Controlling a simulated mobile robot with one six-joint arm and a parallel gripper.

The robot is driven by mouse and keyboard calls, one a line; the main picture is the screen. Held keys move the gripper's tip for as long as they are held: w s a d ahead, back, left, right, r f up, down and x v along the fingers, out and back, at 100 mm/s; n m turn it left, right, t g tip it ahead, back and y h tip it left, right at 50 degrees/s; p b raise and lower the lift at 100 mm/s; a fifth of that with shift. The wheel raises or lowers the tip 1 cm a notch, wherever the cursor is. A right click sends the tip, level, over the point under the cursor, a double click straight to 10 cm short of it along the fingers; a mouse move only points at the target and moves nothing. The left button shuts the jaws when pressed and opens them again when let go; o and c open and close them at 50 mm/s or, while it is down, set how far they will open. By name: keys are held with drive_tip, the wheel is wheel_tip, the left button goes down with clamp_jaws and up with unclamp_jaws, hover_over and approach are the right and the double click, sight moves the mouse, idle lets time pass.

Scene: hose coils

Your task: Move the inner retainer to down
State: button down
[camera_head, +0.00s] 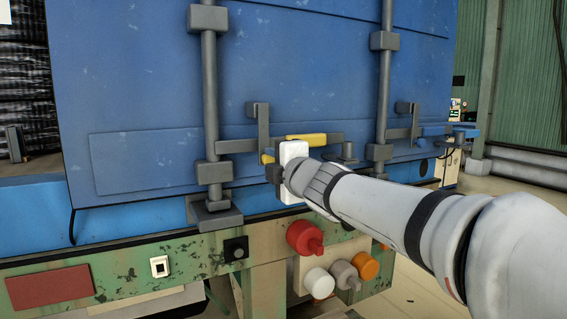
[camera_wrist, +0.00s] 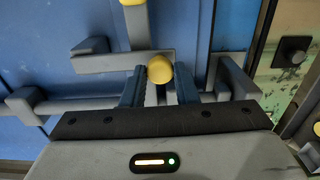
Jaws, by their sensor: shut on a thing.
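A blue container door (camera_head: 130,80) carries grey latch hardware. A grey upright bracket (camera_head: 262,122) stands beside a grey handle bar (camera_head: 236,146) with a yellow section (camera_head: 307,140). My gripper (camera_head: 267,158) reaches in from the right, close against this latch. In the wrist view my gripper's fingers (camera_wrist: 160,86) stand either side of a yellow rounded knob (camera_wrist: 160,68) and are shut on it. A grey plate (camera_wrist: 115,62) lies just behind the knob. My gripper's body hides part of the latch in the head view. Which piece is the inner retainer is not clear.
Two vertical grey lock rods (camera_head: 209,90) (camera_head: 385,70) run down the door. A second latch bracket (camera_head: 408,112) is at the right. Below are a red connector (camera_head: 304,237), a white cap (camera_head: 318,283) and an orange cap (camera_head: 364,265) on the green rusty frame (camera_head: 190,262).

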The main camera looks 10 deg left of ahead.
drive_tip(key=shift+f, duration=0.1)
drive_tip(key=c, duration=1.1)
unclamp_jaws()
drive_tip(key=shift+w, duration=0.15)
drive_tip(key=shift+c, duration=0.2)
drive_tip(key=shift+s+d, duration=0.1)
drive_tip(key=shift+s, duration=0.15)
drive_tip(key=v, duration=0.7)
drive_tip(key=shift+p, duration=0.45)
drive_tip(key=shift+s+d, duration=0.1)
drive_tip(key=shift+s, duration=0.05)
